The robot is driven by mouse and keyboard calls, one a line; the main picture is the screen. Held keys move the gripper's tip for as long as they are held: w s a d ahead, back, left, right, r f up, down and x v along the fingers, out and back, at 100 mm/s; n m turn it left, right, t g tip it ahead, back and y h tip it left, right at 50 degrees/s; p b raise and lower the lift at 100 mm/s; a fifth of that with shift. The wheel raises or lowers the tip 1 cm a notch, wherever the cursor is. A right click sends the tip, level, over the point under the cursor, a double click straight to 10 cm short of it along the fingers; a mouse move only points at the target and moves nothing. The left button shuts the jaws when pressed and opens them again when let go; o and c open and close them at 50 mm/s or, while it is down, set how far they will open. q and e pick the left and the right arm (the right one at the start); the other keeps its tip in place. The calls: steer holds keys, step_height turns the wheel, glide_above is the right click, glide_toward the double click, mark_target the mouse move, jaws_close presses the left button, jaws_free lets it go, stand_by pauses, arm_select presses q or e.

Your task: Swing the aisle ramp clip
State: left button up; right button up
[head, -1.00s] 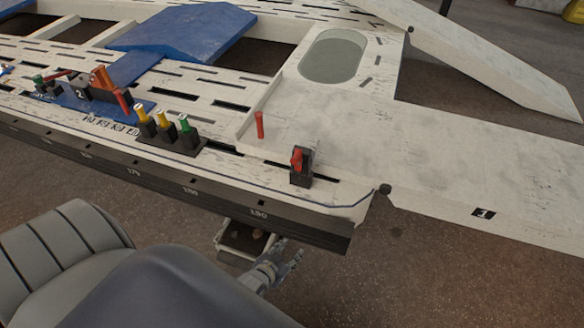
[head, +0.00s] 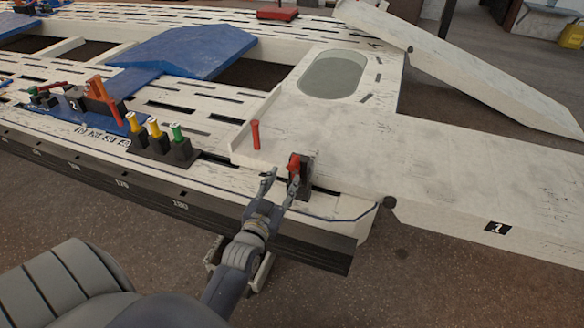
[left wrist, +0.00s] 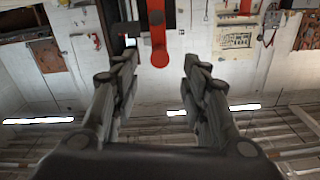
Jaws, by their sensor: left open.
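The clip is a red lever (head: 294,163) on a small black block (head: 305,178) at the front edge of the white frame bench, beside the inner end of the ramp marked 1 (head: 455,165). In the left wrist view the red lever (left wrist: 158,38) hangs ahead, near the gap between the fingertips. My left gripper (head: 281,181) is open and empty, just in front of the block, with one finger close to the lever. Whether that finger touches it I cannot tell. The left wrist view also shows the open fingers (left wrist: 160,65). My right gripper is not in view.
A red upright pin (head: 255,135) stands left of the clip. Yellow and green-topped posts (head: 157,131) on black blocks stand farther left, with an orange lever (head: 105,97) beyond. A second ramp (head: 490,80) slopes down at the back right. The grey floor in front is clear.

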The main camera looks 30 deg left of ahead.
mark_target(290, 169)
arm_select(q)
steer(key=b+x, duration=0.1)
steer(key=x, duration=0.4)
steer(key=shift+x, duration=1.1)
steer(key=shift+w, duration=0.25)
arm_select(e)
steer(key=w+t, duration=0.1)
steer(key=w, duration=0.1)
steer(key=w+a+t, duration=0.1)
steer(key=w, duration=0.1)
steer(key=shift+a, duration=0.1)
arm_select(q)
jaws_close()
